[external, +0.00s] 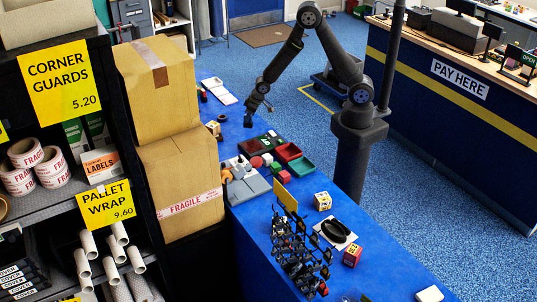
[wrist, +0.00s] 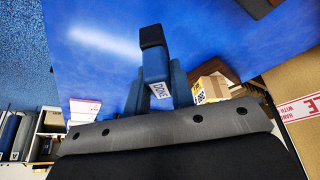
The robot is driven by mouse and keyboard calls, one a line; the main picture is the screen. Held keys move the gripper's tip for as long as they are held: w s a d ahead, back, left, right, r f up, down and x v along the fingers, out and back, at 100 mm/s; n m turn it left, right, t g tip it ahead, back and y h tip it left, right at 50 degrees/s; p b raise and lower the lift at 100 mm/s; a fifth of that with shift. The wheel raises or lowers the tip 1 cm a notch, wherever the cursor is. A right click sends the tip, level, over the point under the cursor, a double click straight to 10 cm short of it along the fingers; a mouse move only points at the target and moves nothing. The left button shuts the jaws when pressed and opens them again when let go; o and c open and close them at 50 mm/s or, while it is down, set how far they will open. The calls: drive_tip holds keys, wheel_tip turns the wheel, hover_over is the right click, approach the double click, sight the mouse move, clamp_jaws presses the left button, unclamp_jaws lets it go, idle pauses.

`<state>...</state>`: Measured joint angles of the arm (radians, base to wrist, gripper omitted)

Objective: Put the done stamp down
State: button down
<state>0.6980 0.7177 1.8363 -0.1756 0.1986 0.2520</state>
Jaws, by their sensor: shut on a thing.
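The done stamp (wrist: 153,62) is blue with a black end and a white label reading DONE. In the wrist view it sits between the fingers of my gripper (wrist: 157,84), which is shut on it. In the external view my gripper (external: 250,113) hangs over the far part of the blue table (external: 238,146). The stamp is too small and dark there to make out clearly. I cannot tell whether its lower end touches the table.
A small carton (external: 213,128) and a white pad (external: 219,90) are near my gripper. Tall cartons (external: 160,85) stand at the left. Blue table around the gripper is partly clear.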

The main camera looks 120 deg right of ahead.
drive_tip(key=shift+f, duration=1.6)
drive_tip(key=shift+f, duration=0.1)
drive_tip(key=c, duration=1.3)
unclamp_jaws()
drive_tip(key=shift+o, duration=0.2)
drive_tip(key=v, duration=1.2)
drive_tip(key=x, duration=1.2)
